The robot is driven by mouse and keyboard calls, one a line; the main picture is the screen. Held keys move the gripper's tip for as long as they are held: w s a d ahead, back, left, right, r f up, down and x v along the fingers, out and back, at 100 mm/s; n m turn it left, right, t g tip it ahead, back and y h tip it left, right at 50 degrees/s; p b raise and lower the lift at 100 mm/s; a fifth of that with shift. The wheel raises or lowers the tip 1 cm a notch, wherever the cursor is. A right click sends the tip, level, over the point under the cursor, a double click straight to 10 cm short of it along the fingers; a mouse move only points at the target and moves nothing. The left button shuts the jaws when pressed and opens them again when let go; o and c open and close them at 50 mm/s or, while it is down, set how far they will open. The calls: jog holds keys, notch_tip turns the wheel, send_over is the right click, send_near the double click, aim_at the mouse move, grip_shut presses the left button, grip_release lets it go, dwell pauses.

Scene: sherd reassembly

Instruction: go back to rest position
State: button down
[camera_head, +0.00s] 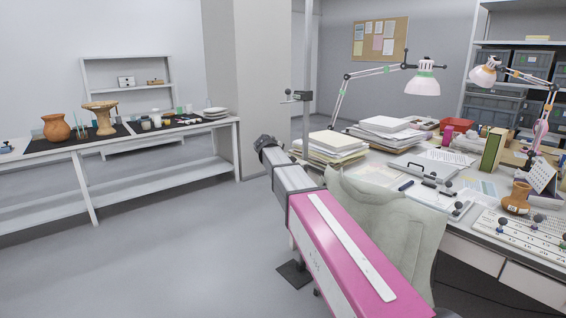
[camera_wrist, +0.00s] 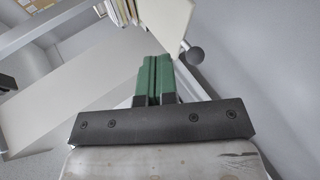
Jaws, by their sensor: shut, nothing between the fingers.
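My gripper (camera_wrist: 154,72) shows in the wrist view, its two green fingers pressed together with nothing between them. Ahead of the fingertips is a pale flat surface and a dark round knob (camera_wrist: 194,56), apart from the fingers. In the head view my pink and grey arm reaches from the lower middle up and left, in front of the desk. I cannot make out the gripper fingers in that view. A small terracotta pot (camera_head: 517,198) stands on the desk at the right.
The desk holds paper stacks (camera_head: 333,147), a green binder (camera_head: 492,151) and lamps (camera_head: 422,84). A pale draped chair (camera_head: 385,220) stands close beside my arm. A white side table (camera_head: 150,141) with pots is at the left. The floor between is clear.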

jog(key=v, duration=0.6)
jog(key=s+d+f+m+g+y, duration=0.1)
jog(key=s+d+f+m+g, duration=0.15)
jog(key=s+d+f, duration=0.55)
jog(key=s+d+f+m+g, duration=0.25)
jog(key=s+f, duration=0.35)
jog(key=f, duration=0.5)
jog(key=s+d+f+m+g+y, duration=0.2)
jog(key=s+d+f+m, duration=0.1)
jog(key=s+f, duration=0.4)
jog(key=s+d+f+m+g+y, duration=0.2)
jog(key=s+f, duration=0.6)
jog(key=s, duration=0.5)
jog(key=shift+s+d+m+g, duration=0.4)
jog(key=shift+d+m+g, duration=0.15)
jog(key=shift+m, duration=0.45)
